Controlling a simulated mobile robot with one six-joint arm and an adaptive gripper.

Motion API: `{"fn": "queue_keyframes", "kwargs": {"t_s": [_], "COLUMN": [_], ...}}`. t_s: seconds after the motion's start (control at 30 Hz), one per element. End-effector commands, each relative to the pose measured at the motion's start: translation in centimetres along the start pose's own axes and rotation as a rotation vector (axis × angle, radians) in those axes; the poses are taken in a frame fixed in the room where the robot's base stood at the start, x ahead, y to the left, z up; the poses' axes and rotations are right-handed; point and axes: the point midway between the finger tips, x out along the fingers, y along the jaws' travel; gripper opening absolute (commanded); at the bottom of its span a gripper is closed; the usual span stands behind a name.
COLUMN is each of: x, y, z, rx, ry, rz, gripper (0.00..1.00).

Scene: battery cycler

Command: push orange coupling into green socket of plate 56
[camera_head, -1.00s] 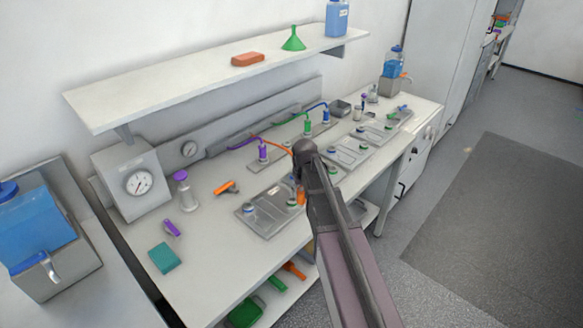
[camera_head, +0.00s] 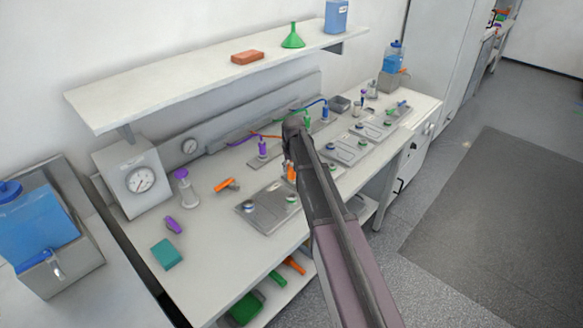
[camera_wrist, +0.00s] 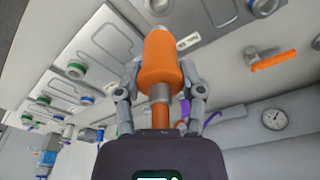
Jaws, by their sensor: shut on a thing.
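My gripper (camera_head: 291,150) is shut on the orange coupling (camera_wrist: 162,58), with a finger on each side of it in the wrist view. The coupling also shows in the head view (camera_head: 291,173), below my gripper and near the back edge of the nearest grey plate (camera_head: 268,218). That plate has a blue-ringed socket (camera_head: 249,206) and a green-ringed socket (camera_head: 292,198), which looks empty. The plate numbers are too small to read.
Other plates (camera_head: 345,150) stand farther along the bench. A purple coupling (camera_head: 262,148) and a green one (camera_head: 307,118) stand behind, with hoses. A shelf (camera_head: 200,80) overhangs the back.

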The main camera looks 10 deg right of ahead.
Motion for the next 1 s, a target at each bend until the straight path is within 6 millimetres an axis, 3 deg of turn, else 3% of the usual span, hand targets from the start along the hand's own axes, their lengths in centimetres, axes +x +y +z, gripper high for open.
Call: {"fn": "queue_keyframes", "kwargs": {"t_s": [1.0], "x": [6.8], "y": [-0.2], "z": [0.8], "rx": [-0.002], "ry": [0.0], "rz": [0.0], "gripper": [0.0]}}
